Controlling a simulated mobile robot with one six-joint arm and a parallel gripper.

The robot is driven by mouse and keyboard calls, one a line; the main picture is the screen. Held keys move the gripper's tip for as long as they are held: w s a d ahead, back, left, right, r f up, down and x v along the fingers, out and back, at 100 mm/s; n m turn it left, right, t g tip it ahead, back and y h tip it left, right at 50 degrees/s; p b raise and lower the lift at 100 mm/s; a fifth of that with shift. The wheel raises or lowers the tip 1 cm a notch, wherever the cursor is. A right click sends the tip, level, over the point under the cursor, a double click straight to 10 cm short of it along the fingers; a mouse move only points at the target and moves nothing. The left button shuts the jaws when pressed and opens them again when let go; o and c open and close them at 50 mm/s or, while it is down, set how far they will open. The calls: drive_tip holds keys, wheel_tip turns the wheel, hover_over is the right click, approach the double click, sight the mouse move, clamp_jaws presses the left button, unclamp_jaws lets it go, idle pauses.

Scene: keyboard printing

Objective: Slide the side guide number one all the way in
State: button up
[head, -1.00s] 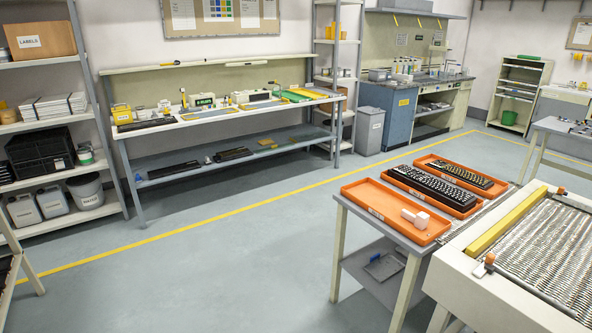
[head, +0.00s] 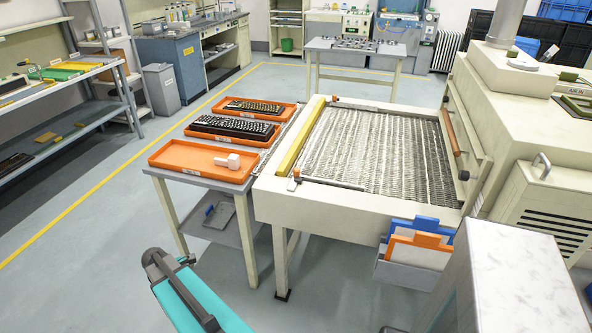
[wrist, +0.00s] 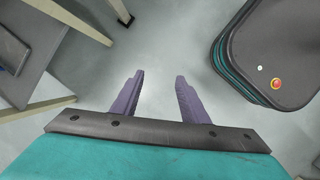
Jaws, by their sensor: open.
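A conveyor machine (head: 300,205) with a slatted metal bed (head: 375,145) stands right of centre in the head view. A yellow bar (head: 302,135) runs along its left edge. A thin metal rail with an orange knob (head: 297,173) lies across the near end of the bed, and another orange knob (head: 335,98) shows at the far left corner. I cannot read any number, so I cannot tell which part is side guide number one. My gripper (wrist: 159,78) is open and empty above bare floor in the wrist view. The head view shows only my teal arm.
A side table (head: 190,180) with orange trays stands left of the conveyor, holding keyboards and a white block. A bin with blue and orange panels (head: 418,243) hangs at the conveyor's near right. Grey floor (head: 110,240) is free to the left.

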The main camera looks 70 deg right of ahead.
drive_tip(key=d+r+n+h+p, duration=0.1)
drive_tip(key=d+r, duration=0.8)
drive_tip(key=d, duration=0.5)
drive_tip(key=n+g+h+p, duration=0.2)
drive_tip(key=n+h, duration=0.1)
drive_tip(key=n, duration=0.1)
approach(296, 169)
drive_tip(key=v, duration=0.3)
drive_tip(key=shift+w+a, duration=0.15)
drive_tip(key=p+x, duration=0.3)
drive_tip(key=x, duration=1)
drive_tip(key=shift+s+d+f+p, duration=0.1)
drive_tip(key=shift+s+d+p, duration=0.15)
drive_tip(key=shift+d+p, duration=0.05)
clamp_jaws()
